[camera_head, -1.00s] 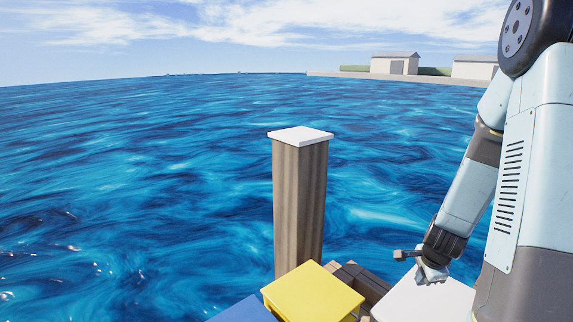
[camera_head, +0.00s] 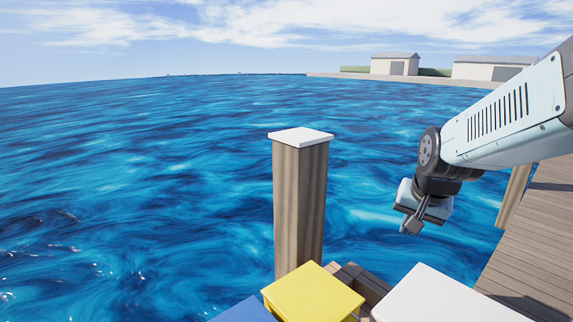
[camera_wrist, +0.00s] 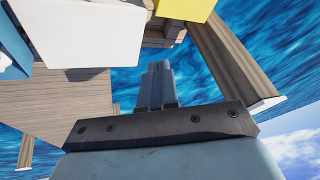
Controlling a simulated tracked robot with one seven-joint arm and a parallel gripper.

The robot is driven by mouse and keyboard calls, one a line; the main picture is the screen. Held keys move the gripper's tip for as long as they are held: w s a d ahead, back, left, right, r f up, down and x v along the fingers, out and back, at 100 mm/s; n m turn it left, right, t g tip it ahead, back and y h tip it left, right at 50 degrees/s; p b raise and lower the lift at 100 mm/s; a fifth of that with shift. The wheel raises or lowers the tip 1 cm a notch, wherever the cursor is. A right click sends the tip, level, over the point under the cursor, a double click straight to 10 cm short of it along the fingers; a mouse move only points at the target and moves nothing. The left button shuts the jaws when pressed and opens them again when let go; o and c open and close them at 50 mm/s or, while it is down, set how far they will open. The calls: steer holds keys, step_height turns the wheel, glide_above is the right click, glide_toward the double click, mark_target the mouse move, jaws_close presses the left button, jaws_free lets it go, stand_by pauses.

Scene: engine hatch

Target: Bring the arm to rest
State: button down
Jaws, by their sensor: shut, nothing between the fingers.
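My arm reaches in from the right edge of the head view, its forearm sloping down to the left. Its wrist end hangs over the water, above and behind the white box top (camera_head: 445,298).
A wooden post (camera_head: 299,205) with a white cap stands left of the arm. A yellow box top (camera_head: 313,292) and a blue one (camera_head: 243,311) are at the bottom. A plank dock (camera_head: 540,235) lies at right. Open water (camera_head: 130,190) fills the left.

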steer(key=s+a+r+n, duration=0.2)
steer(key=s+r+n, duration=0.3)
steer(key=s, duration=0.5)
step_height(320, 180, up, 2)
steer(key=shift+s+a+r, duration=0.1)
steer(key=shift+s+a, duration=0.05)
steer(key=shift+a, duration=0.05)
